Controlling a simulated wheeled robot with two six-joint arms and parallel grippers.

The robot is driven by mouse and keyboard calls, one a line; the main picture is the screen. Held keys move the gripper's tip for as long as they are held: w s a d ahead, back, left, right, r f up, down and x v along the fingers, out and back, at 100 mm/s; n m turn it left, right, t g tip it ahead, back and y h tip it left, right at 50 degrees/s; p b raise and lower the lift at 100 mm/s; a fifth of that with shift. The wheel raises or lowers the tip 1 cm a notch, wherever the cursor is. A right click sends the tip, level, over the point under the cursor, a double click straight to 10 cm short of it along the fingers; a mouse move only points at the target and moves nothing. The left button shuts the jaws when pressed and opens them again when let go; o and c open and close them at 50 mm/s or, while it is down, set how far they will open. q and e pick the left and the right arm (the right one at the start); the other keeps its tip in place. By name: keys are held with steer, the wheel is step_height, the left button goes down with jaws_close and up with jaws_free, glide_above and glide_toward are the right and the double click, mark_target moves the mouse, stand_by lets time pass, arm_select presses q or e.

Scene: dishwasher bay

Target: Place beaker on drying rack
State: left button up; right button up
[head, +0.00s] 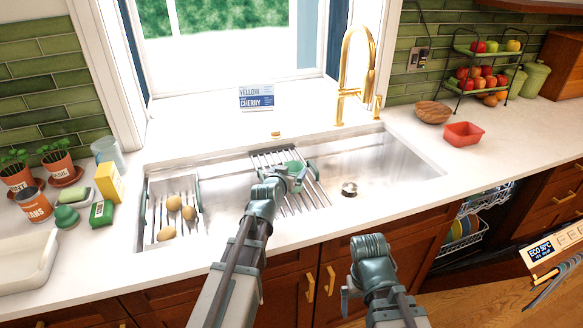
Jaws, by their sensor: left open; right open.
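A pale blue, see-through cup (108,152), which looks like the beaker, stands upright at the back left of the counter by the tiled wall. A metal slatted drying rack (317,193) lies across the middle of the sink. My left gripper (300,172) is open above the rack and covers part of it. It is far to the right of the cup, and I see nothing held in it. My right gripper (350,290) is open and empty, low in front of the cabinet below the sink edge.
A wire basket with several brown round items (174,203) sits at the sink's left. A yellow box (109,182), green box (101,213), can (35,205) and potted plants (59,165) crowd the left counter. A gold faucet (356,65) stands behind. An open dishwasher (462,232) is at right.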

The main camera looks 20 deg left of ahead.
arm_select(q)
steer(key=p+v, duration=0.2)
steer(key=v, duration=0.6)
steer(key=shift+s, duration=0.3)
steer(key=shift+w+r, duration=0.1)
steer(key=b, duration=0.4)
glide_toward(296, 164)
steer(key=x, duration=0.4)
steer(key=shift+w+f, duration=0.15)
steer(key=shift+f, duration=0.1)
steer(key=shift+r, duration=0.2)
